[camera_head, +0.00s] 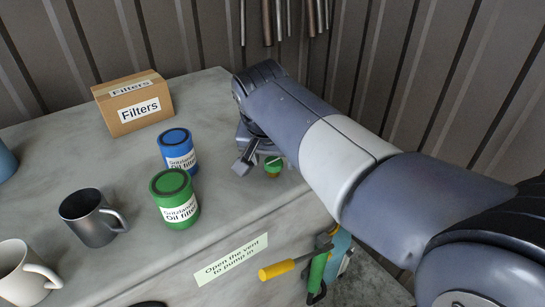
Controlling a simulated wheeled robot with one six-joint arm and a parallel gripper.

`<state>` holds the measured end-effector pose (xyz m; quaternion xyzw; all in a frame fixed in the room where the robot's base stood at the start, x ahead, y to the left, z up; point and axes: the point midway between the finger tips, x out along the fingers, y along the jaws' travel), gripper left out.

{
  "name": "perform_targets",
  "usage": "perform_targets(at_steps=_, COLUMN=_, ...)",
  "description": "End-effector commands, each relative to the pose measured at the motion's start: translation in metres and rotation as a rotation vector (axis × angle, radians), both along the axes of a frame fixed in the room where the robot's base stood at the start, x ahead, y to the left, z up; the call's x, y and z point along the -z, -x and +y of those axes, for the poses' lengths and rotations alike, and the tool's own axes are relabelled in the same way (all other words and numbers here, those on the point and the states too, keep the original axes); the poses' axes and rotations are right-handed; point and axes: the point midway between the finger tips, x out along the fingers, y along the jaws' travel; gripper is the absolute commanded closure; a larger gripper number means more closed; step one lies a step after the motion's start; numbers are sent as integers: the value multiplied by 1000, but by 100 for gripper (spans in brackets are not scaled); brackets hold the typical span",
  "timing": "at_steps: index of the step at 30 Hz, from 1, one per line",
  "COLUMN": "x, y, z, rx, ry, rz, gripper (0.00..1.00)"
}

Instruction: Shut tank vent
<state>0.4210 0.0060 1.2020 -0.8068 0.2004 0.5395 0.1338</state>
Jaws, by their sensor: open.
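A small green-topped fitting with a brass-coloured base (273,165) stands on the grey top near its right edge; it looks like the tank vent. A label on the front face (231,259) reads "Open the vent to pump in". My gripper (262,162) is open, pointing down at the fitting. One grey finger shows just left of the green top. The other finger is mostly hidden by my arm. I cannot tell whether a finger touches the fitting, or whether the vent is open or shut.
A blue oil filter can (177,150) and a green one (174,199) stand left of my gripper. A Filters box (133,103) is behind them. A dark mug (90,217) and a pale mug (24,272) stand at left. Tools with yellow (277,270) and green (318,274) handles hang at the front.

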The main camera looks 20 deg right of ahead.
Motion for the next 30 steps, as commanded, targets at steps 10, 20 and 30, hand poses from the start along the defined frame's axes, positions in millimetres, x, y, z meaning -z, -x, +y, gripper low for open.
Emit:
perform_targets(at_steps=10, x=-43, y=15, z=9, rx=-2, ry=-1, rz=-6, gripper=43)
perform_targets(at_steps=20, x=-93, y=34, z=18, rx=-1, ry=-1, rz=-3, gripper=43)
perform_targets(at_steps=30, x=-100, y=37, z=19, rx=0, ry=0, rz=0, gripper=43)
